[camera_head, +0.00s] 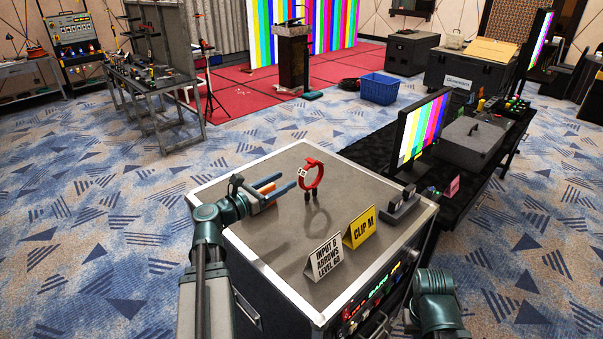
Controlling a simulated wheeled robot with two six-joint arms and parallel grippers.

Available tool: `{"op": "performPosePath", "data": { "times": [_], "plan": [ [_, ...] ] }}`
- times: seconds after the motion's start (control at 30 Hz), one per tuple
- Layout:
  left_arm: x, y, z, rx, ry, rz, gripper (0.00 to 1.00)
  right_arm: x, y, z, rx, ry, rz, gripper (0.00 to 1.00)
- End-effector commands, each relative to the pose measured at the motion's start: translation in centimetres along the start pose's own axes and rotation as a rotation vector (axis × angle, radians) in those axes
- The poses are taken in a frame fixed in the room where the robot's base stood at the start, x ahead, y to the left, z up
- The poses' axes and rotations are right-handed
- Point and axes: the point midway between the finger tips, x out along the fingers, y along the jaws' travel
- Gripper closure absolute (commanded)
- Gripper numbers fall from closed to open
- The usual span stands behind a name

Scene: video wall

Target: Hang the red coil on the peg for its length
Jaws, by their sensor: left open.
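The red coil (320,174) is an upright red ring with a white tag and two dark ends pointing down. It is over the grey top of the metal-edged case (262,240), with a shadow below it; I cannot tell whether its ends touch the top. My left gripper (289,181) is open just left of the coil, its blue-grey fingers pointing at it, with a small gap. The coil is not between the fingers. My right arm shows at the lower right, but its gripper does not show. I cannot make out the length pegs clearly.
A white sign (324,259) and a yellow sign (360,228) stand on the case's near right part. A dark device (401,207) sits at its right edge. A monitor (421,130) stands behind on a black table. Carpet is clear to the left, before a workbench (160,90).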

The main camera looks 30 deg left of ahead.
Motion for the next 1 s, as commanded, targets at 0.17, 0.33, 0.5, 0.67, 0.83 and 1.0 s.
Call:
{"op": "performPosePath", "data": {
  "times": [0.17, 0.33, 0.5, 0.67, 0.83, 1.0],
  "plan": [
    [0.2, 0.0, -1.6, 0.000, 0.000, 0.000, 0.40, 1.6, -0.1, -0.1, 0.000, 0.000, 0.000, 1.00],
    [0.9, -0.1, -5.1, 0.000, 0.000, 0.000, 0.40, 5.1, -0.5, -0.3, 0.000, 0.000, 0.000, 1.00],
    [1.6, -0.2, -8.1, -0.001, 0.000, -0.001, 0.40, 8.0, -0.8, -0.5, 0.000, 0.000, 0.000, 1.00],
    [1.9, -0.2, -7.9, -0.001, 0.000, 0.000, 0.40, 7.8, -0.8, -0.5, 0.000, 0.000, 0.000, 1.00],
    [4.2, -0.1, -7.8, -0.001, 0.000, -0.004, 0.40, 7.7, -0.7, -0.5, 0.000, 0.000, 0.000, 1.00],
    [7.5, -0.1, -7.8, -0.001, 0.000, -0.003, 0.40, 7.8, -0.7, -0.5, 0.000, 0.000, 0.000, 1.00]
  ]
}}
